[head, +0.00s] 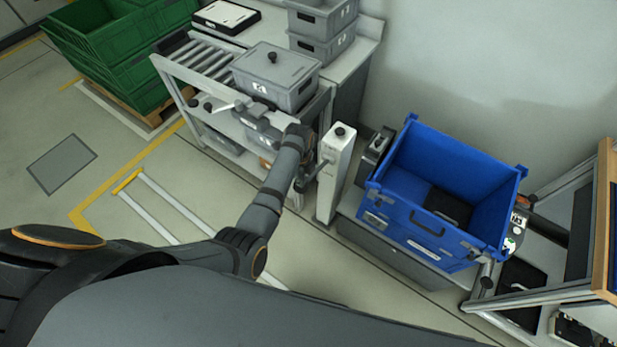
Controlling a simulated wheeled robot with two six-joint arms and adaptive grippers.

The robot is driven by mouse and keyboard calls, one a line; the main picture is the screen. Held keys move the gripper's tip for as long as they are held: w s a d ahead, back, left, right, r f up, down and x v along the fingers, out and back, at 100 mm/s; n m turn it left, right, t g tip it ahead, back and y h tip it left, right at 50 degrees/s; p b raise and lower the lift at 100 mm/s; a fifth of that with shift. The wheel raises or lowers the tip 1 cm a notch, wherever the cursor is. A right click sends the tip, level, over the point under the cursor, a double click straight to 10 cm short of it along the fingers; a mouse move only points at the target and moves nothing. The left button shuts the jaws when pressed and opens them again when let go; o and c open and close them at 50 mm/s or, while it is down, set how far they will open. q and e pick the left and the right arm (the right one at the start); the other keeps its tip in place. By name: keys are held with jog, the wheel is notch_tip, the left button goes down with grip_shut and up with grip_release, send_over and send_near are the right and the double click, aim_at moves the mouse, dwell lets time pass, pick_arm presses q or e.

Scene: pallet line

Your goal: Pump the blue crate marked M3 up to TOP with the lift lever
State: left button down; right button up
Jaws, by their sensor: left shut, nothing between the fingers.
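The blue crate (425,225), marked M3 on a tag at its right corner, sits upright on a low grey lift base (385,248). A dark item lies inside it. A white post (335,178) with a black knob on top stands just left of the crate. A small lever part shows on the post's left side, partly hidden by my arm. My left gripper (303,184) is shut and empty, pointing down close beside that side of the post. I cannot tell whether it touches the lever. No TOP mark is readable. My right gripper is not in view.
A roller stand (205,60) with a lidded grey bin (277,75) is behind my left arm. Green crates (110,45) stand on a pallet at the upper left. A workbench frame (545,290) is close on the crate's right.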

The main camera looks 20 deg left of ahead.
aim_at(299, 188)
pick_arm(q)
jog(key=shift+f, duration=0.3)
jog(key=shift+s+a+f, duration=0.1)
jog(key=shift+s+f, duration=0.2)
jog(key=shift+f, duration=0.5)
jog(key=shift+s+f, duration=0.25)
jog(key=shift+f, duration=0.6)
jog(key=shift+a, duration=0.1)
